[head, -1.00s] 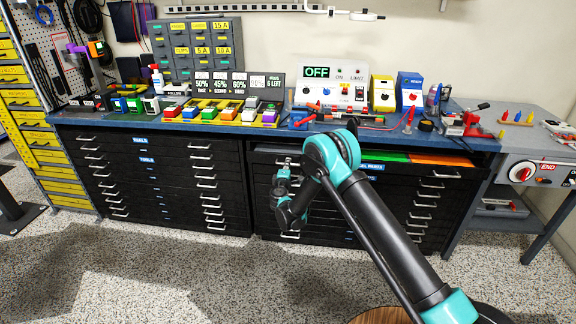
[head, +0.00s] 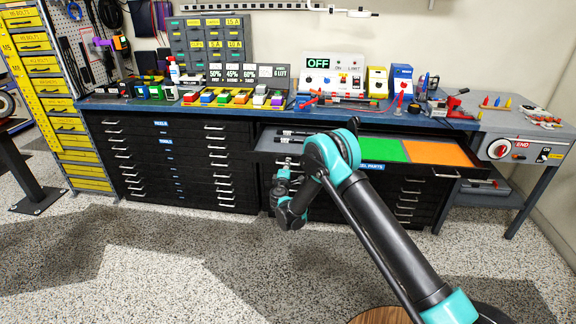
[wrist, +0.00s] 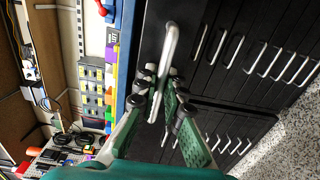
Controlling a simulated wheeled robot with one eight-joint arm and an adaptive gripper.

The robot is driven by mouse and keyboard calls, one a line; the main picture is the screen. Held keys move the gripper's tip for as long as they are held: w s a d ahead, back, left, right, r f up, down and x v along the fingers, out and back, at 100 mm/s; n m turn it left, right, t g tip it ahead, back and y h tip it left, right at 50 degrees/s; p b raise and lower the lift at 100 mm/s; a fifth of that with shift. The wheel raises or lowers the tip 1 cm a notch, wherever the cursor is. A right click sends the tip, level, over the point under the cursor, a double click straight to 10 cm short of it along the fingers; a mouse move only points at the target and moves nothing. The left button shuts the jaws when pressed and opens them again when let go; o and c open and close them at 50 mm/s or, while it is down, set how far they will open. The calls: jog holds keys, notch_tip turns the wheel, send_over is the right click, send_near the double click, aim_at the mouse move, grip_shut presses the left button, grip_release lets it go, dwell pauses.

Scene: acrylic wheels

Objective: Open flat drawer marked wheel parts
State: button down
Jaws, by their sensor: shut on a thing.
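The flat drawer (head: 262,150) at the top of the right cabinet stands pulled out, its blue label (head: 371,166) ending in "PARTS" partly hidden by my arm. Inside it show a green section (head: 383,150), an orange section (head: 438,153) and dark rod-like parts at the left. My gripper (head: 286,166) is at the left part of the drawer front. In the wrist view my gripper (wrist: 160,92) is shut on the drawer's silver bar handle (wrist: 171,42). The drawer's right handle (head: 447,174) is free.
The left cabinet (head: 185,165) has all its drawers shut. The blue bench top (head: 130,103) above holds bins, signs and devices. A side table (head: 520,125) with an END panel stands at the right. The speckled floor in front is clear.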

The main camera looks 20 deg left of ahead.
jog(key=shift+s, duration=0.1)
jog(key=c, duration=1.6)
grip_release()
jog(key=v, duration=1.2)
